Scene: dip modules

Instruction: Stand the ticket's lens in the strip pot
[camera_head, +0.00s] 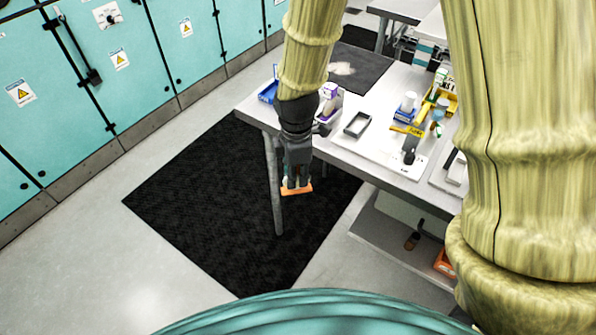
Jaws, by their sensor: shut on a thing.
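My gripper (296,180) points down in front of the table's near left edge, over the black floor mat. It is shut on a flat orange thing (297,190), held below the level of the tabletop and clear of the floor. I cannot tell whether this orange thing is the lens. The ticket and the strip pot are too small to pick out for certain. A small white container with a blue base (405,108) and a dark grey open tray (357,124) stand on the table.
The table (345,147) also carries a blue bin (268,92), a purple and white box (331,96), a yellow tray (449,103) and a white sheet (376,157). A lower shelf (378,228) lies under it. The black mat (215,210) is clear. Teal cabinets (125,75) line the left.

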